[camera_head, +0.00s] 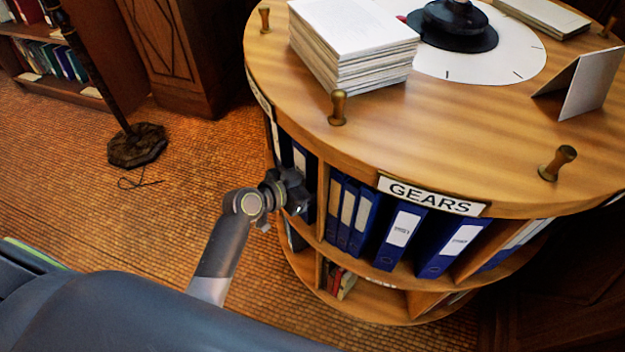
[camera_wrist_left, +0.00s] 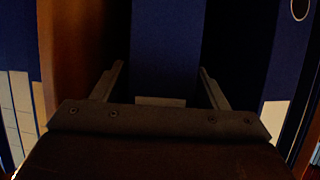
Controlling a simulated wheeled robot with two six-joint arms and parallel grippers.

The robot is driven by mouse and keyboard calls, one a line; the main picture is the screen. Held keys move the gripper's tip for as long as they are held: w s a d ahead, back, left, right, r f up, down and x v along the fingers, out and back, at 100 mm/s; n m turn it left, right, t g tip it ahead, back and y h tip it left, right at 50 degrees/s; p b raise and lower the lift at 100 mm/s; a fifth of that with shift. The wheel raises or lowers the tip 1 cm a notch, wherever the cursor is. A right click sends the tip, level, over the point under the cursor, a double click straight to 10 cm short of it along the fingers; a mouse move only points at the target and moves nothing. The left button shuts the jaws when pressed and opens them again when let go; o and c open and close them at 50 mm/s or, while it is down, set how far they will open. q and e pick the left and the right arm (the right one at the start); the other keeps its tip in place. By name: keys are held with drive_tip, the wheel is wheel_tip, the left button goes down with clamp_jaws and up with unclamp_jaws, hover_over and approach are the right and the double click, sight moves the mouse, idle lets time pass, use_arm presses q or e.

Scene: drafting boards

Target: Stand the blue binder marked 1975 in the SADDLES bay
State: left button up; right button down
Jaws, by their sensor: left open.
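My left gripper (camera_head: 298,192) is at the bay left of the GEARS bay, on the round wooden stand (camera_head: 450,140). In the left wrist view the left gripper (camera_wrist_left: 160,72) is open, one finger on each side of a blue binder (camera_wrist_left: 165,40). A pale label shows low on that binder; its writing cannot be read. In the head view a blue binder (camera_head: 301,158) shows in that bay, partly hidden by my gripper. The year 1975 is not legible on any binder. No SADDLES sign is readable. My right gripper is not in view.
The GEARS sign (camera_head: 433,196) tops a bay with several blue binders (camera_head: 399,238). A wooden divider (camera_wrist_left: 75,50) stands close left of my gripper; another blue binder (camera_wrist_left: 290,50) is at right. Paper stack (camera_head: 350,40) and brass knobs (camera_head: 557,163) sit on top.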

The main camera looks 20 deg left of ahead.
use_arm(q)
drive_tip(key=shift+r, duration=0.2)
drive_tip(key=shift+s+a, duration=0.25)
drive_tip(key=v, duration=1.1)
drive_tip(key=shift+s+a, duration=0.1)
